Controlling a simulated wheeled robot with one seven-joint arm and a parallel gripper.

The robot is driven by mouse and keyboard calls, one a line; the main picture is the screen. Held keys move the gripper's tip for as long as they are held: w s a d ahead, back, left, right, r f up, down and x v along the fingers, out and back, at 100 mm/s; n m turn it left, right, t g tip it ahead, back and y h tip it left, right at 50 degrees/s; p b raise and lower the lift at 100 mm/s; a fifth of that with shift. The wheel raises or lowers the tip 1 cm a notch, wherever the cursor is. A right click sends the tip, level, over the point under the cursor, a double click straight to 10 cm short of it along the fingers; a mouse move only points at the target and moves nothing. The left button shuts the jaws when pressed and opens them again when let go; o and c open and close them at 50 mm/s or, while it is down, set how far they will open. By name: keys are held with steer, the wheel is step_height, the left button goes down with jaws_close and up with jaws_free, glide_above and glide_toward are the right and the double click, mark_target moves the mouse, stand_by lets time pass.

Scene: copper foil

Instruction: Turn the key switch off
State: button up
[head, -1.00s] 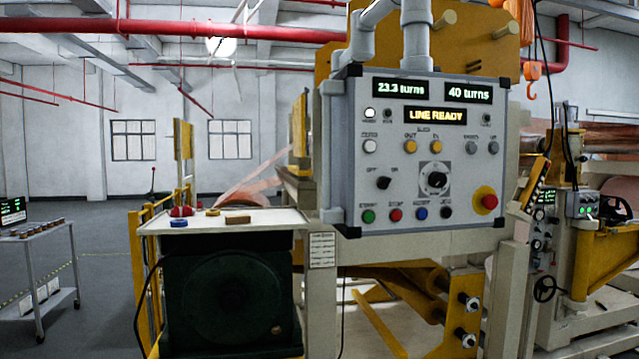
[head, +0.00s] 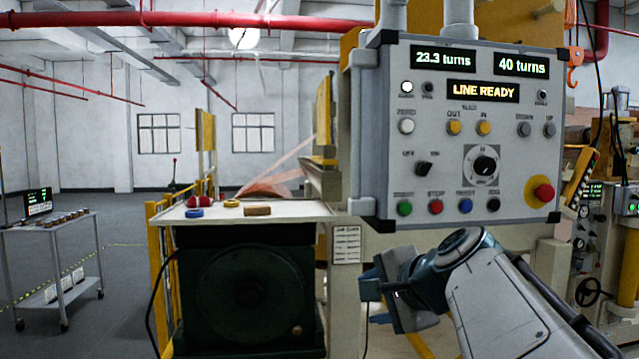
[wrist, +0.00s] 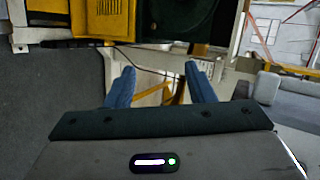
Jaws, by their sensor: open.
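The grey control panel (head: 470,130) hangs at upper right in the head view. The key switch (head: 424,168) is a small black knob at the panel's left, below the OFF and ON labels. It is too small for me to tell which way it points. My gripper (head: 368,296) is below the panel's lower left edge, apart from the key switch. Its two blue fingers are spread and empty. They also show in the wrist view (wrist: 160,82), with nothing between them. The key switch is not visible in the wrist view.
Start, stop, reset and jog buttons line the panel's bottom, with a dial (head: 486,165) right of the key switch and a red emergency button (head: 540,190). A white worktop (head: 300,214) stands left of the gripper. A cart (head: 48,228) is far left.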

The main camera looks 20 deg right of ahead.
steer(key=s+d+r+m+t+h, duration=0.25)
steer(key=d+r+m, duration=0.25)
steer(key=d+r, duration=0.4)
steer(key=m+t+h+b, duration=0.1)
steer(key=m+t+h, duration=0.2)
steer(key=m+t, duration=0.15)
glide_toward(425, 169)
steer(key=shift+g+y, duration=0.25)
steer(key=shift+g, duration=0.25)
steer(key=x, duration=0.2)
steer(key=p+x, duration=0.1)
steer(key=x, duration=0.2)
steer(key=p+x, duration=0.1)
steer(key=x, duration=0.2)
steer(key=shift+d+r, duration=0.3)
steer(key=shift+r, duration=0.1)
steer(key=c, duration=1)
